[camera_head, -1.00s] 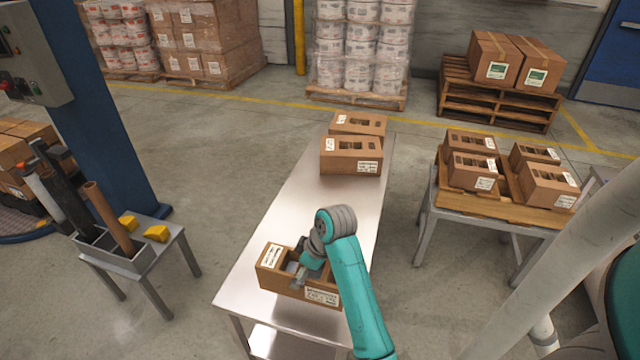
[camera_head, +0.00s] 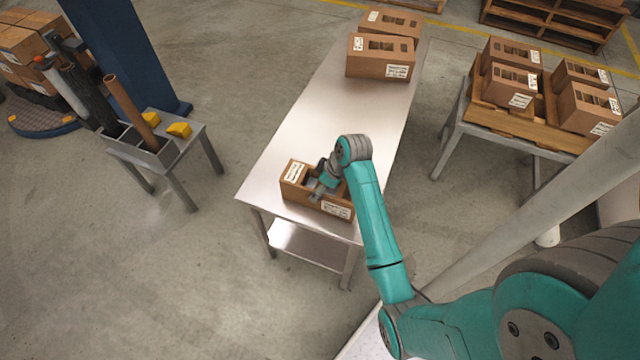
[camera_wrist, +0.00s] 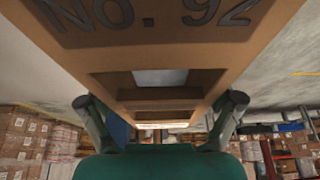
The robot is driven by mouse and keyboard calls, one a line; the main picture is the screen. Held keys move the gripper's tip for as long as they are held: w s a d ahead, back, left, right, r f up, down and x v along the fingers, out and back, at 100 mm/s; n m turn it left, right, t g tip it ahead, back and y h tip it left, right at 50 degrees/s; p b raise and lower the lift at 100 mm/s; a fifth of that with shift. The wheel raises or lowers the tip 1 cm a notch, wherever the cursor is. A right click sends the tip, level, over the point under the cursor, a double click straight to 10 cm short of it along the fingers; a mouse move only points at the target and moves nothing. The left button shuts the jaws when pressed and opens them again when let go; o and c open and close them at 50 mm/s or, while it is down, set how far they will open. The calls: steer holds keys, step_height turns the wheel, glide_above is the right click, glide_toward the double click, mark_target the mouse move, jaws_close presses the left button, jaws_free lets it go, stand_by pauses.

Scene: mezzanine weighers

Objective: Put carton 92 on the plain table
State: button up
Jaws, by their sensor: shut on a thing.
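Carton 92 (camera_head: 293,184) is a brown open-topped carton with white labels, at the near end of the long metal table (camera_head: 307,118) in the head view. I cannot tell whether its base touches the tabletop. The wrist view shows its face marked "NO. 92" (camera_wrist: 150,45) close up, with cut-out openings below the number. My gripper (camera_head: 320,190) reaches into the carton from above and is shut on it. In the wrist view my gripper's fingers (camera_wrist: 160,98) show at left and right, their grip partly hidden by the carton.
Two similar cartons (camera_head: 380,62) stand at the table's far end; the middle is bare. A second table (camera_head: 448,135) at right bears a wooden board (camera_head: 520,132) with several cartons. A small stand (camera_head: 190,147) at left holds tubes and yellow blocks. A grey post (camera_head: 540,220) stands at right.

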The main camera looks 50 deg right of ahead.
steer(key=o, duration=1.5)
steer(key=shift+f, duration=0.1)
steer(key=v, duration=1.2)
steer(key=shift+s, duration=0.1)
